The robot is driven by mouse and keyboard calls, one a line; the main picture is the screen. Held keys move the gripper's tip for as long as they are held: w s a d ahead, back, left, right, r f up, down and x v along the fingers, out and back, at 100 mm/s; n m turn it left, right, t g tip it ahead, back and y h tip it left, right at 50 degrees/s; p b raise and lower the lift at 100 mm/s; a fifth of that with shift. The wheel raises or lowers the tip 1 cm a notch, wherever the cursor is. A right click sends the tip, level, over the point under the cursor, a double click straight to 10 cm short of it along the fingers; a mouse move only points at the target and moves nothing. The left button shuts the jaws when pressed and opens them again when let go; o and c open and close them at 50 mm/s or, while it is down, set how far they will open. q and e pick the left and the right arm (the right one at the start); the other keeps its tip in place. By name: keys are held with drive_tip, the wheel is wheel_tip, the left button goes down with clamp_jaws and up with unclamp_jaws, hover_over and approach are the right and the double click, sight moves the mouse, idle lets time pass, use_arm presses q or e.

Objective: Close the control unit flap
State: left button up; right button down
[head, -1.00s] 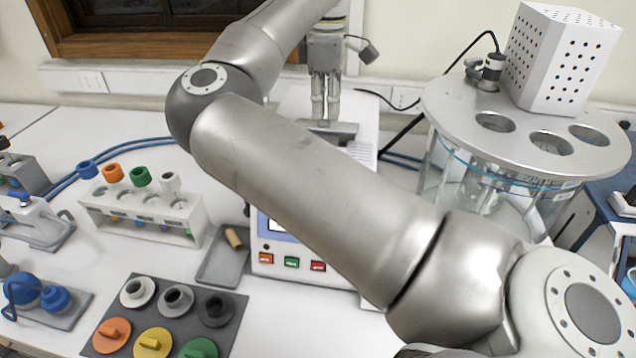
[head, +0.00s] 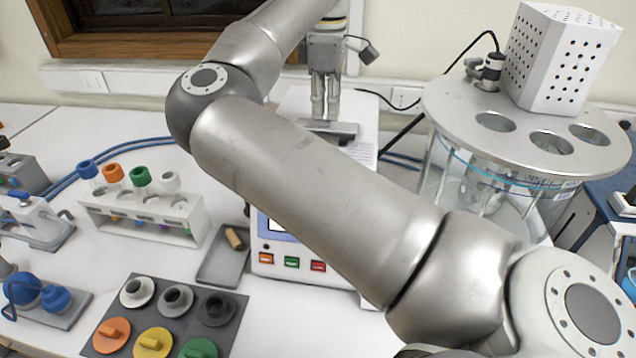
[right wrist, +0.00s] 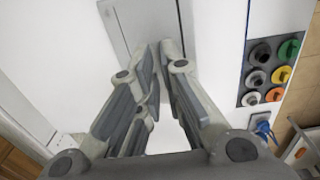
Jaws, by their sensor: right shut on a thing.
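The control unit (head: 290,262) is a white box on the bench with a screen and coloured buttons on its front. My right arm crosses in front and hides much of it. The flap (head: 343,129) is a grey plate on top of the unit, towards its back. It also shows in the right wrist view (right wrist: 136,22). My right gripper (head: 325,117) points down at the flap. Its fingertips are close together, shut on the flap's edge; the exact contact is partly hidden. My left gripper is not in view.
A rack with capped tubes (head: 140,215), a small grey tray (head: 215,268) and a dark mat with coloured caps (head: 237,315) stand to the left. A glass vessel with a round metal lid (head: 460,115) stands to the right.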

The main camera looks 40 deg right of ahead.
drive_tip(key=shift+f+b, duration=0.75)
drive_tip(key=shift+f, duration=0.35)
drive_tip(key=shift+w+d+r+p, duration=0.15)
drive_tip(key=shift+w+d+p, duration=0.25)
drive_tip(key=shift+w+d, duration=0.1)
drive_tip(key=shift+r+p, duration=0.3)
drive_tip(key=shift+r, duration=0.05)
drive_tip(key=r, duration=0.1)
drive_tip(key=r+p, duration=0.2)
drive_tip(key=r, duration=0.1)
drive_tip(key=shift+s+a, duration=0.35)
drive_tip(key=shift+w+d+r+p, duration=0.15)
drive_tip(key=shift+r+p, duration=0.6)
drive_tip(key=shift+p, duration=0.05)
wheel_tip(320, 180, up, 2)
drive_tip(key=shift+r+p, duration=0.2)
drive_tip(key=shift+p, duration=0.55)
